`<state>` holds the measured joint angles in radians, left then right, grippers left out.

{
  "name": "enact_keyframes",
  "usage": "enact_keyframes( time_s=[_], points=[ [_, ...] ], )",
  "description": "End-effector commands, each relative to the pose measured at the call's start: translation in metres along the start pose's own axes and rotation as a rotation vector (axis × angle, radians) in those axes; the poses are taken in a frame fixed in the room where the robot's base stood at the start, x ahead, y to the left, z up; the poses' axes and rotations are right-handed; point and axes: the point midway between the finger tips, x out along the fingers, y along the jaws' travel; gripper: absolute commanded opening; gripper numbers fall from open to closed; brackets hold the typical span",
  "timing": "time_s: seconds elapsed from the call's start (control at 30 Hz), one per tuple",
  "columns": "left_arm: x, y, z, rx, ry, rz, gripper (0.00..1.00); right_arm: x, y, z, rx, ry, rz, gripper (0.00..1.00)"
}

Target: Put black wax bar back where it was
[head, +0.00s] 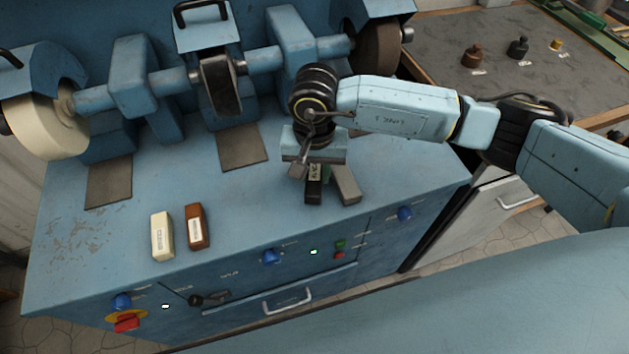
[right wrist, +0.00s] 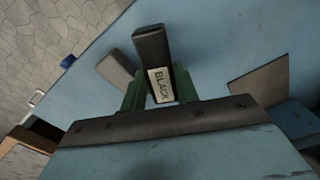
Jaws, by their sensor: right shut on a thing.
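The black wax bar (head: 313,192) is in my right gripper (head: 318,172), over the blue bench top near its front right. In the right wrist view the bar (right wrist: 152,47) sits between the green fingers, with its label reading BLACK facing the camera. A grey bar (head: 347,186) lies close to the right of the black bar; in the right wrist view the grey bar (right wrist: 114,68) is to its left. I cannot tell whether the black bar touches the bench top. My left gripper is not in view.
Grinding and polishing wheels (head: 217,83) line the back. Bench space between the brown and black bars is clear.

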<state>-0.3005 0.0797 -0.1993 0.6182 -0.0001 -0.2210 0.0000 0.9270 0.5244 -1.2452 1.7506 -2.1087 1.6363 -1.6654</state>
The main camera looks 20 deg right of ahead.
Motion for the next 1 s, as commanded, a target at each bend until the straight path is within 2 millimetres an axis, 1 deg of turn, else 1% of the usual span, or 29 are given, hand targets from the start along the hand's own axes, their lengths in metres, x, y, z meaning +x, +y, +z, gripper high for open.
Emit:
enact_keyframes(
  time_s=[0.03,0.1,0.3,0.57,0.73,0.77,0.9,1.0],
  points=[
    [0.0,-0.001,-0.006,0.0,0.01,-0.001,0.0,0.003,0.0,0.0,-0.001,-0.001,-0.001,0.07],
    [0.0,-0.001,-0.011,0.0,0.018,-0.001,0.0,0.009,0.0,0.0,-0.001,-0.002,0.0,0.07],
    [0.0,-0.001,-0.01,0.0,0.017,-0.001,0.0,0.037,0.0,0.0,-0.001,-0.002,0.001,0.07],
    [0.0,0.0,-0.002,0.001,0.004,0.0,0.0,0.038,0.0,-0.001,-0.002,0.0,0.0,0.07],
    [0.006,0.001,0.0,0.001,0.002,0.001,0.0,0.043,0.0,-0.001,-0.002,0.0,0.0,0.07],
    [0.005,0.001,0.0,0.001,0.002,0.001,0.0,0.042,0.0,0.0,-0.002,0.0,0.0,0.34],
    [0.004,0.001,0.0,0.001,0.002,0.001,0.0,0.042,0.0,0.0,-0.002,0.0,0.0,0.52],
    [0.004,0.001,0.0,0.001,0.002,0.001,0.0,0.042,0.0,0.0,-0.002,-0.001,0.0,0.52]
  ],
)
